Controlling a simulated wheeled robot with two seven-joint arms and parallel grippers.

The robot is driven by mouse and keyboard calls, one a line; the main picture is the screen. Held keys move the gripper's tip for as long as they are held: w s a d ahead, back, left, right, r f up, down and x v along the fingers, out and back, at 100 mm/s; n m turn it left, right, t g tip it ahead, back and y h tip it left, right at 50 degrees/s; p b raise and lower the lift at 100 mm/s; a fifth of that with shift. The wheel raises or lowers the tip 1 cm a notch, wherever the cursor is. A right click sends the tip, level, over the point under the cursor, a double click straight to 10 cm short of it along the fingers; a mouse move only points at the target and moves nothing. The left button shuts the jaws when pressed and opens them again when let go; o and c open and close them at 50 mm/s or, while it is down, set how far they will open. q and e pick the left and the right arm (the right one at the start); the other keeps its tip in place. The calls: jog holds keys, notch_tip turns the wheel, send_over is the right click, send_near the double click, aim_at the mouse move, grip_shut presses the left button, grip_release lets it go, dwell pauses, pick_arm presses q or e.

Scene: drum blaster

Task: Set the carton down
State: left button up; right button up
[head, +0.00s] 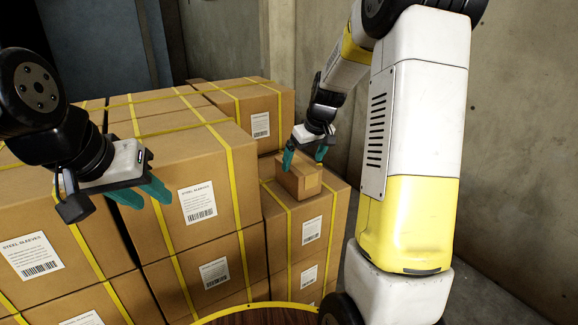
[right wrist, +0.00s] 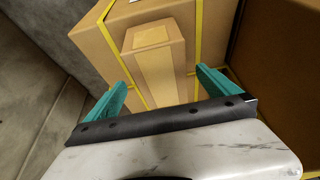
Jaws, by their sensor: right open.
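The small brown carton (head: 298,178) rests on top of a larger strapped box (head: 333,205) at the right end of the stack. In the right wrist view the carton (right wrist: 158,58) lies ahead between the fingers, with a lighter tape band along it. My right gripper (head: 304,160) is open, with its teal fingers (right wrist: 160,90) on either side of the carton's near end and visible gaps. My left gripper (head: 140,190) hangs in front of the big boxes at left. Its teal fingers look apart, with nothing seen between them.
Large boxes with yellow straps and white labels (head: 198,201) fill the left and middle. A taller box (head: 262,112) stands behind the carton's spot. A concrete wall (head: 520,150) is at right, with bare floor (head: 400,290) before it. A round wooden surface (head: 260,317) shows at the bottom.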

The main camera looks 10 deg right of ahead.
jog(key=v, duration=0.3)
jog(key=shift+s+r, duration=0.1)
jog(key=shift+r, duration=0.1)
jog(key=s+a+r+m, duration=0.1)
jog(key=s+a+r, duration=0.1)
jog(key=s, duration=0.7)
jog(key=s+a+r+m+t, duration=0.1)
jog(key=s+r, duration=0.3)
jog(key=s, duration=0.5)
jog(key=s+a+r+m, duration=0.1)
jog(key=s+a+r, duration=0.2)
jog(key=s, duration=0.6)
jog(key=shift+s+a+t+y, duration=0.2)
jog(key=shift+s+t+y, duration=0.1)
jog(key=shift+s+t, duration=0.1)
